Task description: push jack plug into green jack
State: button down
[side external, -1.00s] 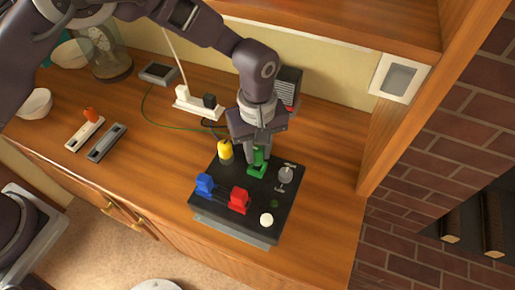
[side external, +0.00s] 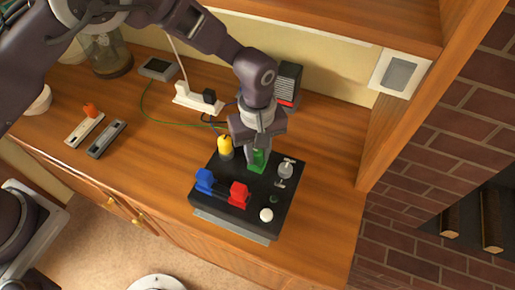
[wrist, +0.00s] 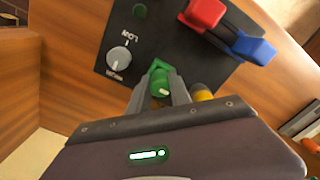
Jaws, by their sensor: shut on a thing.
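The black panel (side external: 230,215) lies on the wooden counter. My gripper (side external: 257,155) points down over the green jack. I cannot tell how deep the plug sits, because the fingers hide the joint.
Behind are a white power strip (side external: 198,99) and cables. The counter right of the panel is clear.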

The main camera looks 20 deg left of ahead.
aim_at(257, 150)
jog(key=c, duration=1.1)
grip_release()
notch_tip(257, 150, up, 7)
jog(key=shift+r, duration=0.1)
